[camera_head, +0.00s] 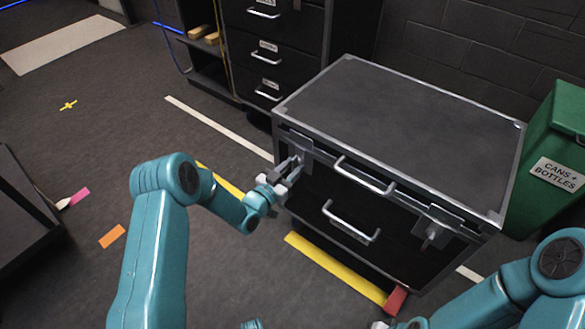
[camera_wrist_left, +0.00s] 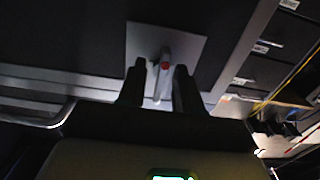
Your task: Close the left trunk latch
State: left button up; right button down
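The black trunk (camera_head: 400,108) with metal edges stands at centre right, its lid down. My left gripper's two dark fingers (camera_wrist_left: 159,84) are apart, one on each side of the lever; contact is not clear. The right latch (camera_head: 433,230) is on the same front. My right gripper is barely seen at the bottom edge, its fingers unclear.
Two handles, the upper (camera_head: 364,176) and the lower (camera_head: 350,222), stick out from the trunk's front. A green bin (camera_head: 551,160) stands close on the right and a drawer cabinet (camera_head: 272,50) behind. Open floor lies to the left.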

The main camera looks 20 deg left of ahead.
pick_arm(q)
jog(key=shift+w+d, duration=0.15)
jog(key=shift+w, duration=0.4)
grip_shut()
